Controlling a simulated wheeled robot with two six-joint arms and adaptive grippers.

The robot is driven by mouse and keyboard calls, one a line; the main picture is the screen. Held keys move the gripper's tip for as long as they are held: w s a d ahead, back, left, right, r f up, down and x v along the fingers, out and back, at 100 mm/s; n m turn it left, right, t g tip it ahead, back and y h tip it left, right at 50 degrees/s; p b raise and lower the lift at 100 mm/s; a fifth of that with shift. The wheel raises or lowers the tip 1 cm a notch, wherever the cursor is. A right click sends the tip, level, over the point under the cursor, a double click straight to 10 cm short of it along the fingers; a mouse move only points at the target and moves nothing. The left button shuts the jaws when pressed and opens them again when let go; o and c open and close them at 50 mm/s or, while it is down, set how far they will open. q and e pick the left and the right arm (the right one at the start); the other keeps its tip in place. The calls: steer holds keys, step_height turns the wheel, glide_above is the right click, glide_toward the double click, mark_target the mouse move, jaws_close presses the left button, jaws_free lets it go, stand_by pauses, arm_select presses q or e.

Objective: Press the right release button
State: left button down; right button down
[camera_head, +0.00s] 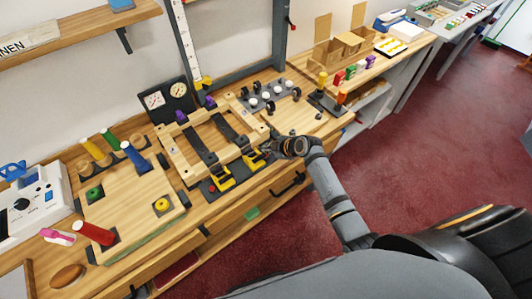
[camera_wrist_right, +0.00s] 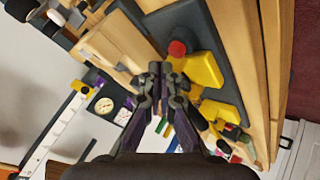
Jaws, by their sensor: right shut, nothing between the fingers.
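My right gripper (camera_head: 268,148) reaches in from the right over the front of the counter, beside the right yellow lever (camera_head: 254,159). In the right wrist view its fingertips (camera_wrist_right: 160,70) are together with nothing between them. A round red button (camera_wrist_right: 178,47) sits on a dark plate just beyond the fingertips, beside a yellow lever (camera_wrist_right: 203,72). I cannot tell whether they touch. In the head view this button is hidden around my gripper. Another red button (camera_head: 211,188) shows left of the left yellow lever (camera_head: 222,178). My left gripper is not in view.
A wooden frame (camera_head: 172,156) with dark straps lies behind the levers. A twin-dial gauge (camera_head: 166,101) stands behind it. Red floor is open in front.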

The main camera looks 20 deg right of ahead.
steer(key=shift+r, duration=0.1)
step_height(320, 180, up, 5)
steer(key=p, duration=0.4)
stand_by(0.3)
stand_by(0.4)
